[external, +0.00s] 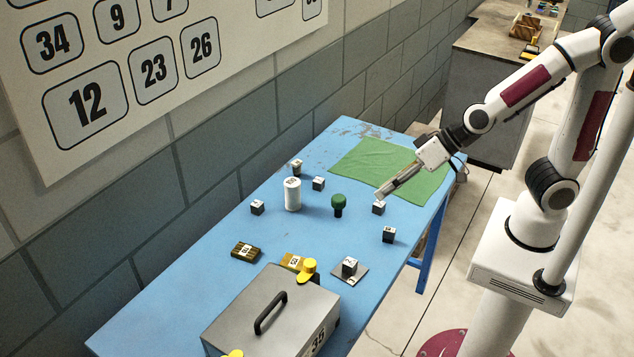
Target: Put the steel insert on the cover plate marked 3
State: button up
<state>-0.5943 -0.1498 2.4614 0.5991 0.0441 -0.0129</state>
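My gripper (381,196) reaches in from the right, low over the blue table, its tip at or just above a small dark cube (378,209) with a pale marked top. Whether its fingers are open or shut, or touch the cube, cannot be told. Similar cubes stand at the table's front edge (389,235), at the left (257,208), in the middle (318,184) and farther back (297,168). Another cube (349,266) sits on a flat grey square plate (357,276). Their marks are too small to read surely, so I cannot tell which are the steel insert and cover plate 3.
A white cylinder (292,194) and a green knob (338,205) stand mid-table (215,235). A green cloth (365,165) covers the far end.

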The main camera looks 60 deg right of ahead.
jog(key=s+d+r+h, duration=0.1)
jog(key=s+d, duration=0.3)
jog(key=d, duration=0.4)
jog(key=s+d+r+g+h, duration=0.1)
jog(key=s+d+r+h, duration=0.1)
jog(key=s+d, duration=0.3)
jog(key=s+d+r+h, duration=0.1)
jog(key=s+d, duration=0.4)
jog(key=d, duration=0.7)
jog(key=shift+d+r+g+h, duration=0.2)
jog(key=shift+r+g+h, duration=0.15)
jog(key=shift+h, duration=0.25)
